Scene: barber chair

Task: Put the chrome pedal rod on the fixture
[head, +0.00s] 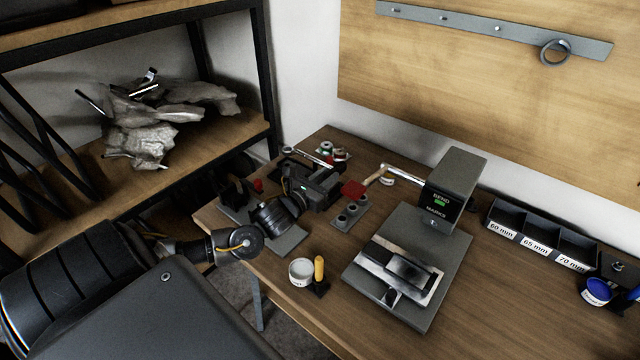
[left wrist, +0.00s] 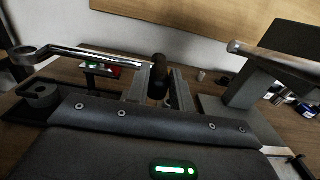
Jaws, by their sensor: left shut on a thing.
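The chrome pedal rod (left wrist: 95,53) crosses the upper left of the left wrist view, with a ring at its far left end and a dark cylindrical grip (left wrist: 159,75) at its other end. My left gripper (left wrist: 158,88) is shut on this grip. In the head view the left gripper (head: 334,187) is over the back left of the bench, and the rod (head: 315,157) shows beyond it. A dark block on a grey plate (head: 278,240), perhaps the fixture, lies beneath my left wrist, partly hidden. I cannot tell whether the rod touches it. My right gripper is not in view.
A grey press-like machine (head: 450,190) with a wood-handled lever stands right of the gripper. A grey block with round holes (head: 348,213), a white cup (head: 301,271) and a yellow-handled tool (head: 319,272) stand nearby. Labelled bins (head: 540,243) are at right.

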